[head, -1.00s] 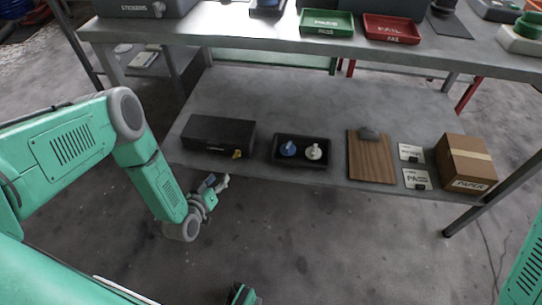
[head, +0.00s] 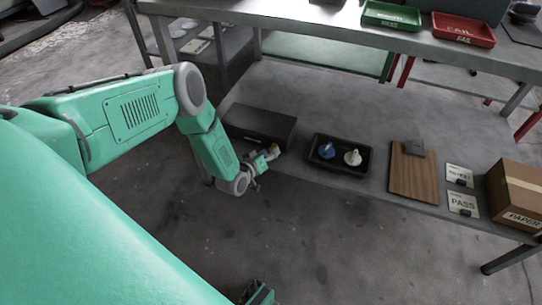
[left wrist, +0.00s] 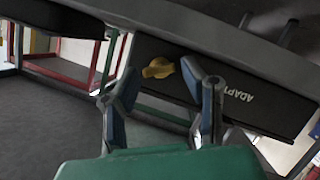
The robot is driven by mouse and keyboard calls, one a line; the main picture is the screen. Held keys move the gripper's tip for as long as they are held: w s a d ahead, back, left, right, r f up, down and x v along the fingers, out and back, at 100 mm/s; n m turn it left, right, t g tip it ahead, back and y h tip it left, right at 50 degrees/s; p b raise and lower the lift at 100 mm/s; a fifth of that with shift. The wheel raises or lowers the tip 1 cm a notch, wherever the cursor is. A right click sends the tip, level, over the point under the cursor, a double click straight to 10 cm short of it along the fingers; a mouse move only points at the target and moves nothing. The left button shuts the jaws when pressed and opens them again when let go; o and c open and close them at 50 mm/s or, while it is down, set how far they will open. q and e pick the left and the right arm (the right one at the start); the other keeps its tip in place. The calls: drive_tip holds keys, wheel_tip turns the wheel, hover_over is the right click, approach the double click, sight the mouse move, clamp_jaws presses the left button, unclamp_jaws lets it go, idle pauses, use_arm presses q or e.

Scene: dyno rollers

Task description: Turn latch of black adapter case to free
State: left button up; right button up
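The black adapter case (head: 262,122) sits on the lower shelf at its left end. In the left wrist view its dark front (left wrist: 240,98) carries light lettering that begins "ADAPT". The yellow latch (left wrist: 158,68) is on that front; in the head view it is a small yellow spot (head: 275,149) at the case's front edge. My left gripper (head: 272,156) is in front of the latch. In the left wrist view its fingers (left wrist: 160,76) are spread apart, with the latch showing between the tips. Contact with the latch cannot be told.
On the same shelf, right of the case, are a black tray (head: 314,164) with a blue and a white piece, a wooden clipboard (head: 413,180), cards (head: 463,204) and a cardboard box (head: 518,195). The upper table (head: 330,32) overhangs behind. Floor in front is clear.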

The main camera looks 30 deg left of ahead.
use_arm(q)
drive_tip(key=shift+w+f, duration=0.15)
drive_tip(key=shift+w, duration=0.4)
drive_tip(key=c, duration=0.9)
drive_tip(key=shift+o, duration=0.2)
drive_tip(key=shift+d+m+g+y+p, duration=0.1)
drive_tip(key=shift+m+g+y+p, duration=0.4)
drive_tip(key=shift+m, duration=0.5)
drive_tip(key=shift+m+y, duration=0.8)
drive_tip(key=shift+m, duration=0.2)
